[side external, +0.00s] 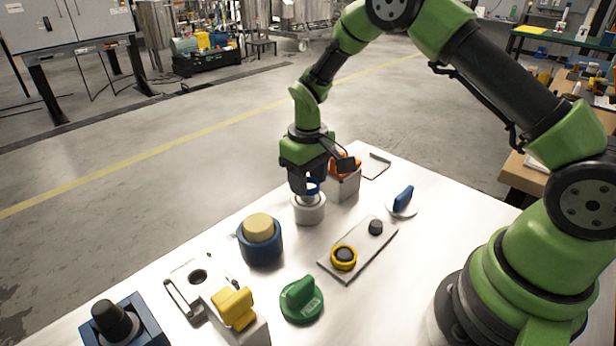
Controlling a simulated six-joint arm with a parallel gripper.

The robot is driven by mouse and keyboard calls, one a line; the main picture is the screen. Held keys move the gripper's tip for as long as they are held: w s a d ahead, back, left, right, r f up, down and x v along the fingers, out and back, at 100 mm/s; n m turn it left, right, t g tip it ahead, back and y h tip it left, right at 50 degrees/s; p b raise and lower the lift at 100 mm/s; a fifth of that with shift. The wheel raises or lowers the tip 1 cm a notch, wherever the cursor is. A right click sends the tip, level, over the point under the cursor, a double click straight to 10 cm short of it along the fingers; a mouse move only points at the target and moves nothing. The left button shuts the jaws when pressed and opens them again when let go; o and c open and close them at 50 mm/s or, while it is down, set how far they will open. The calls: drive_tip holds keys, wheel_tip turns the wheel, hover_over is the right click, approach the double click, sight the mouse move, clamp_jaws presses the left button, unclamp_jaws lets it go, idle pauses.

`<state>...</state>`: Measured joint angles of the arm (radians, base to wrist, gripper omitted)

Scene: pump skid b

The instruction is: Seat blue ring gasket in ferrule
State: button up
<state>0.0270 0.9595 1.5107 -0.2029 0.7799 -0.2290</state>
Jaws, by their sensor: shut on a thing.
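The blue ring gasket (313,187) is between the fingers of my gripper (310,187), which points down and is shut on it. The white round ferrule (308,210) stands upright on the white table directly below. The ring appears at or just above the top of the ferrule. From this view I cannot tell whether it touches. The fingers and the gripper body hide part of the ring and of the ferrule's top.
A grey block with an orange handle (343,183) stands close behind right of my gripper. A blue housing with a beige top (259,240) is at left front. A plate with a yellow-ringed button (357,249), a green knob (301,299) and a blue handle (403,199) lie nearby.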

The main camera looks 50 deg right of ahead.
drive_tip(key=shift+f, duration=1.05)
drive_tip(key=o, duration=1.1)
wheel_tip(320, 180, up, 10)
drive_tip(key=shift+f, duration=0.1)
